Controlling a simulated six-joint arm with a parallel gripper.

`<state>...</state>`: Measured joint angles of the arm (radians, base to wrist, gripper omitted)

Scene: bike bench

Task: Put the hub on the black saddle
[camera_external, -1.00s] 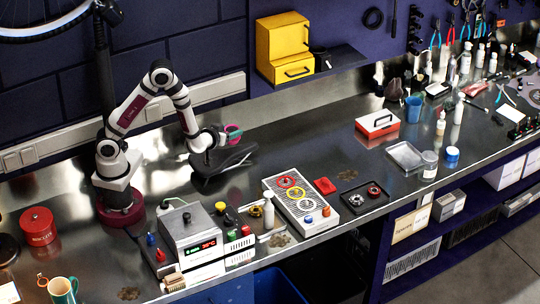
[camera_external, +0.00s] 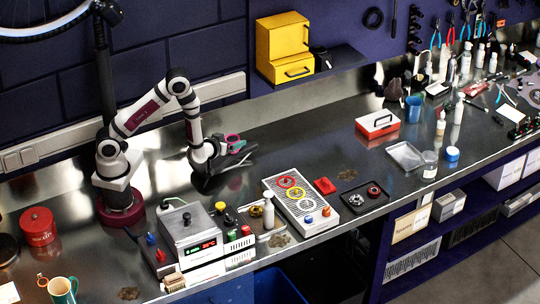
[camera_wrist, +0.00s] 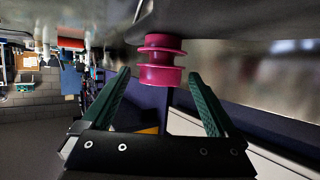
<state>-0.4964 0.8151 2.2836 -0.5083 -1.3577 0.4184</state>
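The hub (camera_wrist: 162,62) is a magenta spool with flanges. In the wrist view it stands out beyond my fingertips, one end against a dark grey surface at the top that looks like the saddle. In the external view the black saddle (camera_external: 234,164) lies near the back wall, partly hidden by my wrist, and the hub shows only as a small pink patch. My gripper (camera_wrist: 160,76) has two green fingers spread apart, with clear gaps on both sides of the hub. It also shows above the saddle in the external view (camera_external: 236,144).
A grey box with a red display (camera_external: 190,238) and a perforated tray with coloured rings (camera_external: 272,185) stand in front of the saddle. A red tin (camera_external: 39,226) is at the left.

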